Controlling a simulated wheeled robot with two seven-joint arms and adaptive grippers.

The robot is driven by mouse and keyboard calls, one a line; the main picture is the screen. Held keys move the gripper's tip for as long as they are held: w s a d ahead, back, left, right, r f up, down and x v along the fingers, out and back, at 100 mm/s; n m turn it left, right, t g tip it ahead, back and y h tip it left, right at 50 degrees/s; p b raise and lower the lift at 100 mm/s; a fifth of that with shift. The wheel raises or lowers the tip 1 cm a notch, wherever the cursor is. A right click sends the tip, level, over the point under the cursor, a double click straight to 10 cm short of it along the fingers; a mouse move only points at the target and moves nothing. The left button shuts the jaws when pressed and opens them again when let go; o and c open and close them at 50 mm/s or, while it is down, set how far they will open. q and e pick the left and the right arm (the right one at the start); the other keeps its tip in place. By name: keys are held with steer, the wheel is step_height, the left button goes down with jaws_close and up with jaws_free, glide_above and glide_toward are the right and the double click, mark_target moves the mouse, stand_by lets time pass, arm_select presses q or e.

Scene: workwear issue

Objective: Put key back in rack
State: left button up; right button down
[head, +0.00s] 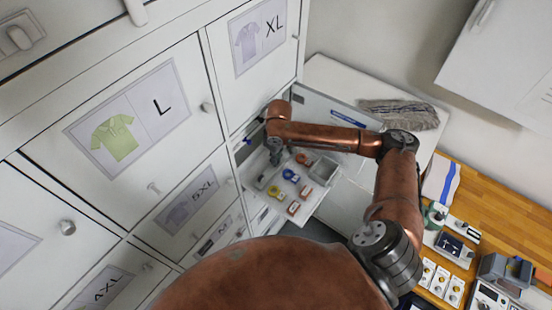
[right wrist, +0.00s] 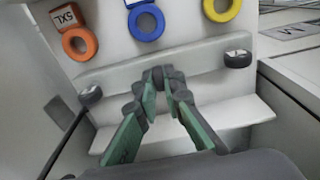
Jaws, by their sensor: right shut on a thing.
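In the right wrist view an orange tag marked 5XL (right wrist: 78,42), a blue tag (right wrist: 146,22) and a yellow tag (right wrist: 222,8) are on the pale panel. Below them runs a pale handle bar (right wrist: 205,62) with dark round ends. My right gripper (right wrist: 165,82) is shut at the middle of this bar; its fingertips hide what they grip. In the head view it (head: 276,157) is by the tags. No loose key shows. My left gripper is out of view.
White lockers with shirt labels (head: 127,118) fill the left. A wooden bench (head: 490,215) with several devices is at the right.

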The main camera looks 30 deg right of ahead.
steer(key=shift+f, duration=0.15)
stand_by(0.4)
steer(key=c, duration=2)
jaws_free()
steer(key=shift+o, duration=0.2)
step_height(320, 180, up, 12)
steer(key=shift+s+d, duration=0.15)
steer(key=shift+s, duration=0.1)
